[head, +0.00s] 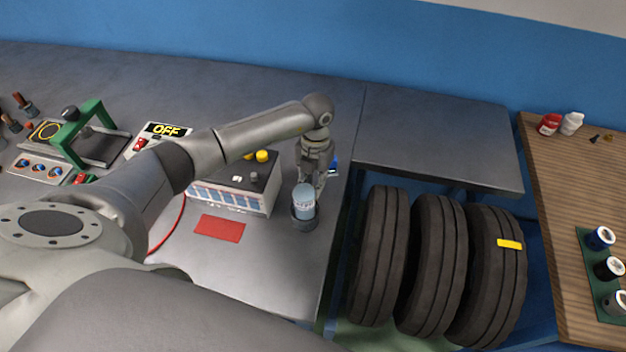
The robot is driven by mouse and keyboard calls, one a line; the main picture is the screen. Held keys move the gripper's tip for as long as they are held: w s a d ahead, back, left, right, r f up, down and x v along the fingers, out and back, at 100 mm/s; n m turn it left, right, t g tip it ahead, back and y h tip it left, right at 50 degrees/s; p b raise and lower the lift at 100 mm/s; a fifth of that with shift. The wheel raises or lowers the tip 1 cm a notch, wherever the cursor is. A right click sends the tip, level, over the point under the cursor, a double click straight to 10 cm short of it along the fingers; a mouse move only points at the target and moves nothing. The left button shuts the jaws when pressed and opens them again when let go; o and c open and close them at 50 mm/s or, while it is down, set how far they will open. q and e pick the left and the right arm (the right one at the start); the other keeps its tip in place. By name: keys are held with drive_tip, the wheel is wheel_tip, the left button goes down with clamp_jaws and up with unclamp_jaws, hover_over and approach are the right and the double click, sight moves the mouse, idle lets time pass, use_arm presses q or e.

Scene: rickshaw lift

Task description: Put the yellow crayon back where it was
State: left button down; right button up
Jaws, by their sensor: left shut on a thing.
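A small yellow bar (510,244) shows on the tread of the rightmost tyre (492,285); I cannot tell if it is the crayon or a painted mark. My left gripper (314,186) points down at the right edge of the grey bench, at a light blue canister (304,198) in a dark round holder (303,223). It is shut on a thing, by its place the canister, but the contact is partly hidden. My right gripper is not in view.
A battery (232,195) with yellow caps and a red card (219,228) lie left of the holder. Three upright tyres fill the gap between the grey bench (262,280) and the wooden table (545,180). The bench's far right part is bare.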

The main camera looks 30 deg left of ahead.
use_arm(q)
drive_tip(key=shift+f, duration=0.15)
drive_tip(key=c, duration=1.3)
unclamp_jaws()
drive_tip(key=shift+c, duration=0.2)
wheel_tip(320, 180, up, 12)
drive_tip(key=w+b, duration=0.1)
drive_tip(key=b, duration=0.3)
drive_tip(key=shift+w+a+b, duration=0.2)
drive_tip(key=shift+w+b, duration=0.05)
drive_tip(key=shift+b, duration=0.1)
